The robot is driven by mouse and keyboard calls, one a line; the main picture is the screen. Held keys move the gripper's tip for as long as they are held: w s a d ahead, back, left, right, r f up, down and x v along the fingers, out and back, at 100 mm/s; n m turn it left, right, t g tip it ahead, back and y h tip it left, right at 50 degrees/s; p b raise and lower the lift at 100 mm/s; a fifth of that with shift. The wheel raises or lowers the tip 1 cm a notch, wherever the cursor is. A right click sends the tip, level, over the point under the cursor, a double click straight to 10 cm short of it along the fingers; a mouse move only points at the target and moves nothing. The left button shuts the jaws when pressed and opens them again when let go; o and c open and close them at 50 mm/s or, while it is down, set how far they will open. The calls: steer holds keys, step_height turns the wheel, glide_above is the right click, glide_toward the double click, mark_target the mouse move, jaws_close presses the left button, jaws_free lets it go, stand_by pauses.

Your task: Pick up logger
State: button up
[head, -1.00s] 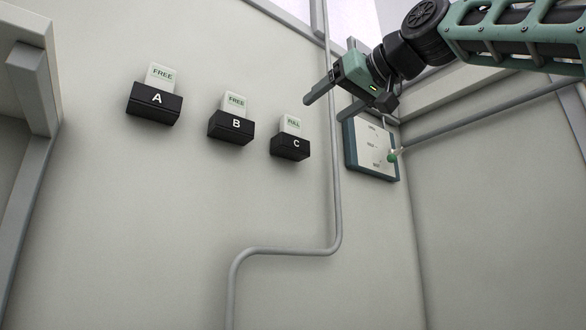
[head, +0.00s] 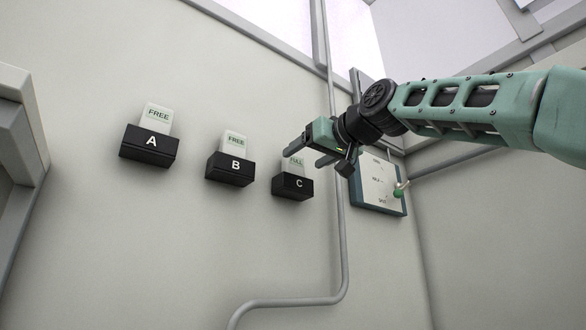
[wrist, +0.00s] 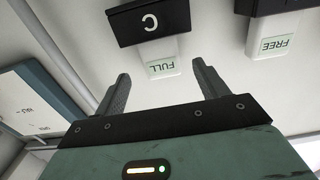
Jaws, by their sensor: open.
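A pale tag-like piece reading FULL (head: 297,163), apparently the logger, sits upright in black wall holder C (head: 292,187). In the wrist view, which is upside down, the FULL piece (wrist: 163,68) hangs from holder C (wrist: 150,22) and appears between my fingertips. My gripper (head: 304,164) is open and empty, in front of the FULL piece and partly covering it in the head view. I cannot tell whether the fingers touch it. Two similar pieces reading FREE sit in holder A (head: 150,146) and holder B (head: 230,170).
A panel with a green-tipped lever (head: 381,190) is on the wall to the right of holder C. A grey pipe (head: 343,240) runs down the wall between them. The FREE piece of holder B (wrist: 276,42) is beside my finger in the wrist view.

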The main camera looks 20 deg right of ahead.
mark_target(296, 161)
steer(key=p+x, duration=0.3)
steer(key=x, duration=0.1)
steer(key=shift+a+r, duration=0.15)
steer(key=shift+r, duration=0.15)
steer(key=shift+w+a+f, duration=0.15)
steer(key=shift+w, duration=0.4)
steer(key=c, duration=1.1)
